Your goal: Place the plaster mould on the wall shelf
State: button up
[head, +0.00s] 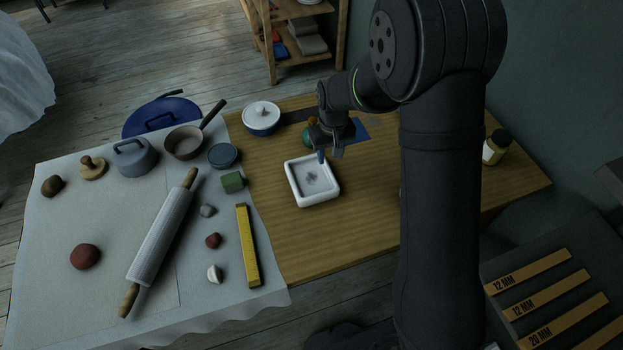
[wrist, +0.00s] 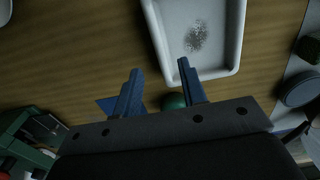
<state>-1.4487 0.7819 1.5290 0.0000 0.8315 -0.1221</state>
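A white, square, shallow tray-like piece with a grey speckled patch inside, which looks like the plaster mould (head: 298,198), lies flat on the bare wooden table. It also shows at the top of the wrist view (wrist: 236,35). My gripper (head: 321,154) is above the table at the mould's far edge. In the wrist view its two blue fingers (wrist: 159,68) are spread apart with nothing held between them. One fingertip is near the mould's rim; I cannot tell whether it touches. No shelf clearly fixed to a wall shows; a wooden shelf unit (head: 292,72) stands at the back.
A lidded blue-white pot (head: 261,118) and a jar (head: 496,147) stand on the table. A cloth at left carries a rolling pin (head: 160,240), pans and clay lumps. A slatted rack (head: 545,300) is at lower right.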

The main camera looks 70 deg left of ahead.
aim_at(330, 170)
notch_tip(330, 170, down, 6)
jog(key=shift+d+r, duration=0.15)
grip_shut()
dwell(0.3)
